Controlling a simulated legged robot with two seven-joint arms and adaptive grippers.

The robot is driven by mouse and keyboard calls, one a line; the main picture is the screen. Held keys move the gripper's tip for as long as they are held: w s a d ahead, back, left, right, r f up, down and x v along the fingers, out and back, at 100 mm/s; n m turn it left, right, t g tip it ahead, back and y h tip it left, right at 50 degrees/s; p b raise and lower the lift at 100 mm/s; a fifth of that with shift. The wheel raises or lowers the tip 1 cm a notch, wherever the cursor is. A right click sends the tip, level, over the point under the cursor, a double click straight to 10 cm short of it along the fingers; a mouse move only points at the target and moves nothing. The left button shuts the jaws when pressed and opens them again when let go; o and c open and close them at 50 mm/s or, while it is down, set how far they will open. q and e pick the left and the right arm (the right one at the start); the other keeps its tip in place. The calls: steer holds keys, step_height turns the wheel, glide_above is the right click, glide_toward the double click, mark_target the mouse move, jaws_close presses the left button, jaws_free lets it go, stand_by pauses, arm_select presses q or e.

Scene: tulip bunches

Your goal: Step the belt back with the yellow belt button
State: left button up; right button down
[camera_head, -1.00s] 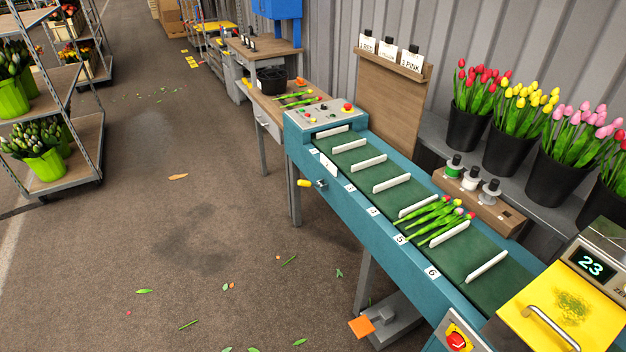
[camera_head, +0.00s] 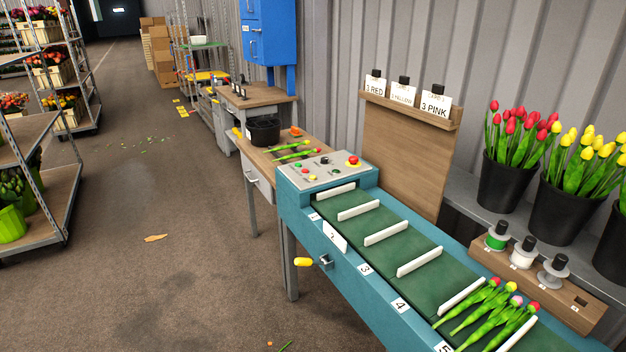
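The control panel (camera_head: 325,169) sits at the far end of the teal conveyor (camera_head: 345,262). It carries several small coloured buttons and a red mushroom button (camera_head: 353,161) on a yellow base. A yellow-ended handle (camera_head: 303,262) sticks out from the conveyor's near side. The green belt (camera_head: 400,247) has white dividers (camera_head: 386,233). A tulip bunch (camera_head: 490,312) lies between two dividers near the number 5 tag, at lower right. Neither of my grippers is in view.
A wooden bench (camera_head: 285,152) with a black tub (camera_head: 263,130) and loose tulips stands beyond the panel. Buckets of red tulips (camera_head: 512,180) and yellow tulips (camera_head: 572,205) stand at right. Ribbon spools (camera_head: 522,253) sit beside the belt.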

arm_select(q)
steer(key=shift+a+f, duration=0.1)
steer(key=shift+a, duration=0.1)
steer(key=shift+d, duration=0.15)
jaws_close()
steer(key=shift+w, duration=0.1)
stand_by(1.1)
